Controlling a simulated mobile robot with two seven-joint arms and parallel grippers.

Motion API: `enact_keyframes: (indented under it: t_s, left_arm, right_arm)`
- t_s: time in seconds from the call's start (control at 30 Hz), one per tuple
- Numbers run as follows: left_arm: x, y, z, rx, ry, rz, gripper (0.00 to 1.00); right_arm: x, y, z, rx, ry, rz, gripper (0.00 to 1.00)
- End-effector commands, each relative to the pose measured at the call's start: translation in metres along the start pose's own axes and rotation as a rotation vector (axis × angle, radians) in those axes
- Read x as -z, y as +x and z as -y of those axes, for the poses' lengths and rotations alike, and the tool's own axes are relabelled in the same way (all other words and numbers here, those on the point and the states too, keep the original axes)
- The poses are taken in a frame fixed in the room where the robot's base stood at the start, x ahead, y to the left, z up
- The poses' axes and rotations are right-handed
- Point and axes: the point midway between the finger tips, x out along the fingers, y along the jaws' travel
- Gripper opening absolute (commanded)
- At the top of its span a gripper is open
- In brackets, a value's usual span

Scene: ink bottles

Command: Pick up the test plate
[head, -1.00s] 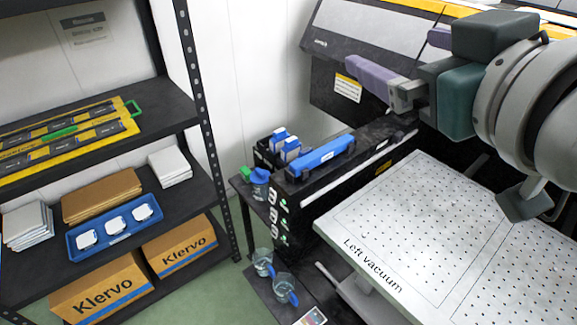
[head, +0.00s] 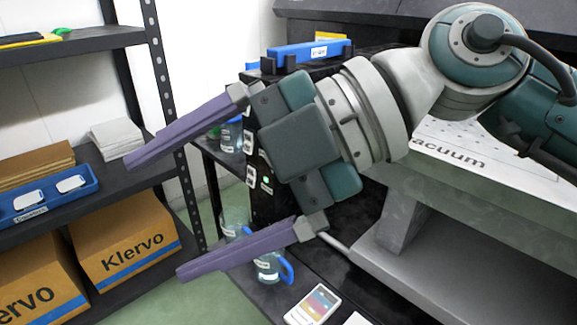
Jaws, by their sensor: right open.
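No thing in view is labelled as the test plate, and I cannot tell for sure which it is. A small white plate with a coloured chart (head: 313,304) lies flat on the low dark surface at the bottom centre. A stack of plain white plates (head: 117,138) is on the shelf at left. My right gripper (head: 156,217) is wide open and empty, its two purple fingers pointing left. In the picture, it lies between the shelf and the dark printer side, above and left of the chart plate. My left gripper is not in view.
Clear jugs with blue handles (head: 268,266) stand beside the chart plate, partly behind the lower finger. A blue tray (head: 45,203) and Klervo boxes (head: 127,240) are on the shelf rack. The perforated vacuum table (head: 455,150) is at right, partly hidden by my arm.

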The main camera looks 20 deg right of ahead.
Motion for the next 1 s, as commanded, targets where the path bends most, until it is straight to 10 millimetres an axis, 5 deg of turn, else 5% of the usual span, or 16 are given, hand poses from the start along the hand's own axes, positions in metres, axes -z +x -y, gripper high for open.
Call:
enact_keyframes:
  t_s: [0.03, 0.2, 0.4, 0.63, 1.0]
  left_arm:
    - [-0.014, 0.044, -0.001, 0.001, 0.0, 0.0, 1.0]
    - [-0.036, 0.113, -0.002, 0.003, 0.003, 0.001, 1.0]
    - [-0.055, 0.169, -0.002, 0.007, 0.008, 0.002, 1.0]
    - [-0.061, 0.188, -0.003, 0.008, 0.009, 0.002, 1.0]
    - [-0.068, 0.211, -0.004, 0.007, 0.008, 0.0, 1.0]
  right_arm:
    - [-0.038, 0.016, 0.05, 0.102, 0.005, 0.055, 1.0]
    - [-0.128, 0.012, 0.154, 0.437, 0.082, 0.291, 1.0]
    - [-0.201, -0.027, 0.23, 0.705, 0.22, 0.581, 1.0]
    - [-0.225, -0.056, 0.256, 0.813, 0.308, 0.738, 1.0]
    - [-0.247, -0.035, 0.29, 0.819, 0.312, 0.741, 1.0]
